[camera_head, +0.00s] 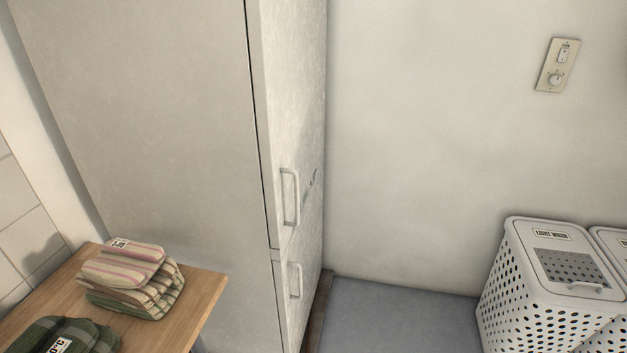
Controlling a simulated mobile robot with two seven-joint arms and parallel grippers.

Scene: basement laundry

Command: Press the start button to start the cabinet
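A tall light-grey cabinet (150,110) stands left of centre. Its narrow front, seen at a steep angle, has an upper door with a bar handle (290,198) and a lower door with a second handle (295,281). Both doors look shut. Small dark marks (310,180) sit on the front beside the upper handle, too small to read. A beige wall plate (558,65) at the upper right carries a small switch (563,55) and a round knob (555,79). I cannot tell whether either is the start button. Neither gripper is in view.
A wooden table (205,300) at the lower left holds folded striped cloths (125,265) and dark green cloths (45,335). White perforated laundry hampers (530,300) stand at the lower right. Grey floor (400,315) is clear between cabinet and hampers.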

